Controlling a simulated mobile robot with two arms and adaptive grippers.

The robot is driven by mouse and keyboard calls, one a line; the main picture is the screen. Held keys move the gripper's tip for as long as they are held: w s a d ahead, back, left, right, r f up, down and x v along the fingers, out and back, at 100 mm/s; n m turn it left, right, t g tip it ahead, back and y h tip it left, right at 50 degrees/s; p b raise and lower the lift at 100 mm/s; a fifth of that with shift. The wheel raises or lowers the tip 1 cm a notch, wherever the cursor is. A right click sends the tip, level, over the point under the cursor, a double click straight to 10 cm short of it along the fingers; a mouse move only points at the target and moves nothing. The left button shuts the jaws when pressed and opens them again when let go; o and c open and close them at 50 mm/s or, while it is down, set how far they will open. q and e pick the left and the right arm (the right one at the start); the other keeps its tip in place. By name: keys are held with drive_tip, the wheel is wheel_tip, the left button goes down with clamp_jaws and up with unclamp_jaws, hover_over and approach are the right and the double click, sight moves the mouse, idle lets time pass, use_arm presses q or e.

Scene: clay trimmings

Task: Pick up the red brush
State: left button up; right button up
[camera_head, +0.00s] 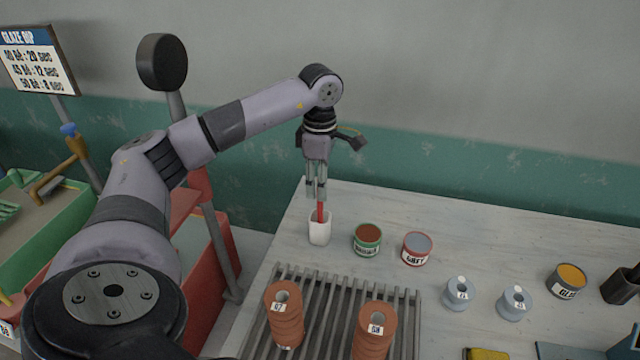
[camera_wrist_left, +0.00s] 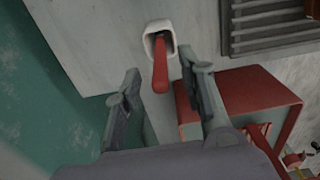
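The red brush (camera_head: 320,213) stands in a white cup (camera_head: 319,232) near the table's back left edge, its red handle pointing up. In the left wrist view the handle (camera_wrist_left: 160,68) rises from the cup (camera_wrist_left: 158,34). My left gripper (camera_head: 317,194) points down just over the handle. In the left wrist view its two fingers (camera_wrist_left: 162,90) are apart, with the handle between their tips and clear space on both sides. The brush's lower end is hidden in the cup. My right gripper is not in view.
Right of the cup stand a green-banded can (camera_head: 367,240) and a red-banded can (camera_head: 416,248). In front, a slatted rack (camera_head: 330,310) holds stacked terracotta rings (camera_head: 284,315). Grey spools (camera_head: 458,293) and a yellow glaze can (camera_head: 567,281) stand farther right. The wall is behind.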

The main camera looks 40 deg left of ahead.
use_arm(q)
drive_tip(key=shift+c, duration=0.2)
clamp_jaws()
idle(0.3)
